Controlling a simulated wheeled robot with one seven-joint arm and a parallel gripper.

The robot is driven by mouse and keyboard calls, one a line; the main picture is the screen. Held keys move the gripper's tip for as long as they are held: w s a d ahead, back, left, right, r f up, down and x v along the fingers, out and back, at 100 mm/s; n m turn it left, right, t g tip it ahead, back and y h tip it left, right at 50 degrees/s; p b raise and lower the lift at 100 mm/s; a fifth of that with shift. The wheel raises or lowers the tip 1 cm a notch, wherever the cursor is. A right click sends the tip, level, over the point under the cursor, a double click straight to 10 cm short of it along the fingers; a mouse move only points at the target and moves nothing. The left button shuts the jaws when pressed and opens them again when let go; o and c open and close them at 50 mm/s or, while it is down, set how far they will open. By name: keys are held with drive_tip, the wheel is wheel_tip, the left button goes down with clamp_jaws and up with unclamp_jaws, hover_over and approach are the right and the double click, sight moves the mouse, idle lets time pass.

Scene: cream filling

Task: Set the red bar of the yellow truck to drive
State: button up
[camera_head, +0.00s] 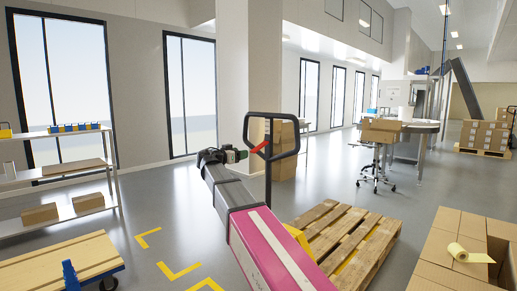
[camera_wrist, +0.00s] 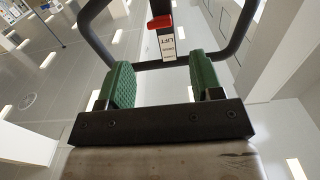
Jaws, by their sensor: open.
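The yellow truck (camera_head: 298,237) stands beside the wooden pallet, mostly hidden behind my arm. Its black loop handle (camera_head: 297,134) rises upright in front of a pillar. The small red bar (camera_head: 259,147) sits inside the loop and tilts up to the right. In the wrist view the red bar (camera_wrist: 160,22) shows near the top, above a white label on the handle stem. My gripper (camera_head: 243,155) is just left of the red bar. In the wrist view its green-padded fingers (camera_wrist: 160,78) are apart, with nothing between them; the bar and stem lie beyond, roughly centred.
A wooden pallet (camera_head: 345,235) lies right of the truck. Stacked cartons (camera_head: 283,160) stand behind the handle. A shelf (camera_head: 62,175) and a cart with a wooden top (camera_head: 60,262) are at left. Cartons with a tape roll (camera_head: 466,254) are at front right. Open floor lies left of my arm.

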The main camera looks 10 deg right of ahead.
sight(255, 149)
drive_tip(key=x, duration=1.1)
drive_tip(key=shift+a+r, duration=0.1)
clamp_jaws()
drive_tip(key=shift+s+a+r+g+y, duration=0.1)
drive_tip(key=shift+r+g+y, duration=0.7)
drive_tip(key=shift+r+y, duration=0.3)
drive_tip(key=shift+r, duration=0.4)
unclamp_jaws()
